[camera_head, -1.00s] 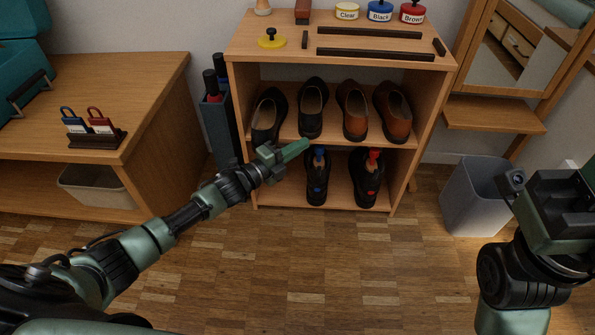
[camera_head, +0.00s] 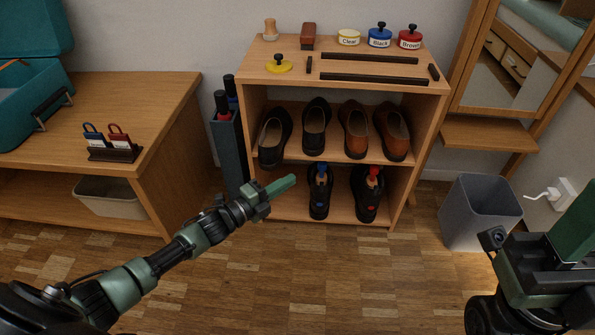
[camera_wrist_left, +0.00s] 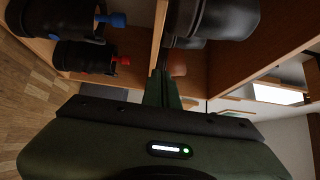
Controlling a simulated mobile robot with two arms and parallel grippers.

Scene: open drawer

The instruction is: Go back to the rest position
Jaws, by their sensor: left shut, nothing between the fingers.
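My left gripper (camera_head: 281,187) is in front of the shoe shelf (camera_head: 262,208), left of the lower pair of shoes. Its green fingers are closed together and hold nothing; they also show in the left wrist view (camera_wrist_left: 163,88). A black shoe with a blue knob (camera_head: 319,202) and a black shoe with a red knob (camera_head: 367,207) stand on the lower board. They appear at the upper left of the left wrist view. My right arm is at the lower right of the head view; its fingertips are cut off by the frame edge, so I cannot see its jaw state.
Two black and two brown shoes (camera_head: 356,145) stand on the upper board. Polish tins, including a blue one (camera_head: 379,37), and dark strips sit on top. A grey bin (camera_head: 478,212) stands right of the shelf. A wooden bench (camera_head: 180,178) is at left. The floor in front is clear.

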